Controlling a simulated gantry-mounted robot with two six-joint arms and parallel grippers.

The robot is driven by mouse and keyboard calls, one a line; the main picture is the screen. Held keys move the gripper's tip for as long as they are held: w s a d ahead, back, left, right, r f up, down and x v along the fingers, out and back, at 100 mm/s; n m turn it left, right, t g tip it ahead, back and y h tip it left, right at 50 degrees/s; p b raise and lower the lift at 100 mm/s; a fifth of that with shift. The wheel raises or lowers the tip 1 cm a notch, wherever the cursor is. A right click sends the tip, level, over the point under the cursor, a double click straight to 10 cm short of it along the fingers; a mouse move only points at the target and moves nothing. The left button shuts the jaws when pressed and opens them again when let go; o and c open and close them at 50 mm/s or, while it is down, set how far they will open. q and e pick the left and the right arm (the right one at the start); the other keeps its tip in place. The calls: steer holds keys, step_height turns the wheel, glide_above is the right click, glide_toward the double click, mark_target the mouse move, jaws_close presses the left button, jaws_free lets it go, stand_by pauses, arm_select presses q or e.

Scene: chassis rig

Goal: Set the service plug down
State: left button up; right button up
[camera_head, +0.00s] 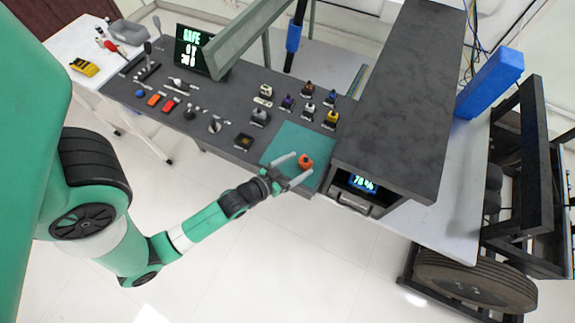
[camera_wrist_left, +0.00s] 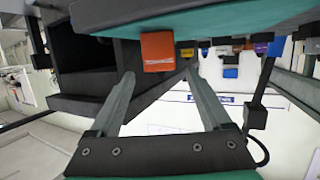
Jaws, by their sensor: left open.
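The service plug is a small orange block (camera_head: 305,161) with a dark top, standing on the teal mat (camera_head: 288,144) at the right end of the dark console. My left gripper (camera_head: 303,164) is open at the mat's front edge, its two fingers pointing at the plug from either side. In the left wrist view, which looks inverted, the orange plug (camera_wrist_left: 157,52) rests against the mat (camera_wrist_left: 215,25) just past the tips of my left gripper (camera_wrist_left: 160,73). Clear space shows between the plug and the fingers there. My right gripper is not in view.
Several small connectors (camera_head: 308,88) stand in holders behind the mat. A tall dark cabinet (camera_head: 400,95) with a lit display (camera_head: 363,183) borders the mat on the right. Console buttons, levers and a screen (camera_head: 193,50) lie left. Open floor is in front.

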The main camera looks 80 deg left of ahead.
arm_select(q)
steer(key=v, duration=0.5)
steer(key=shift+w, duration=0.1)
stand_by(0.3)
